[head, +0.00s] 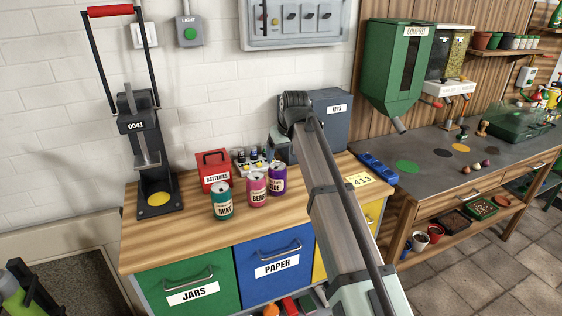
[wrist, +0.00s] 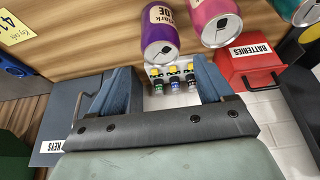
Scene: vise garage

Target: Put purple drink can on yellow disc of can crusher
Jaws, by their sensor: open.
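The purple drink can (head: 277,180) stands upright on the wooden counter, rightmost of three cans. It also shows at the top of the wrist view (wrist: 160,34), ahead of my gripper (wrist: 150,92), whose two blue-grey fingers are spread apart and empty. In the head view my arm reaches in from the lower right, and its end is near the grey keys box; the fingertips are hidden there. The can crusher (head: 141,150), marked 0041, stands at the counter's left end with its red-handled lever raised. Its yellow disc (head: 158,199) lies bare on the base.
A pink can (head: 257,190) stands close left of the purple one, then a teal can (head: 221,201). Behind them are a red batteries box (head: 213,170) and a rack of small bottles (head: 249,161). The keys box (head: 330,117) stands behind my arm. Counter between crusher and teal can is clear.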

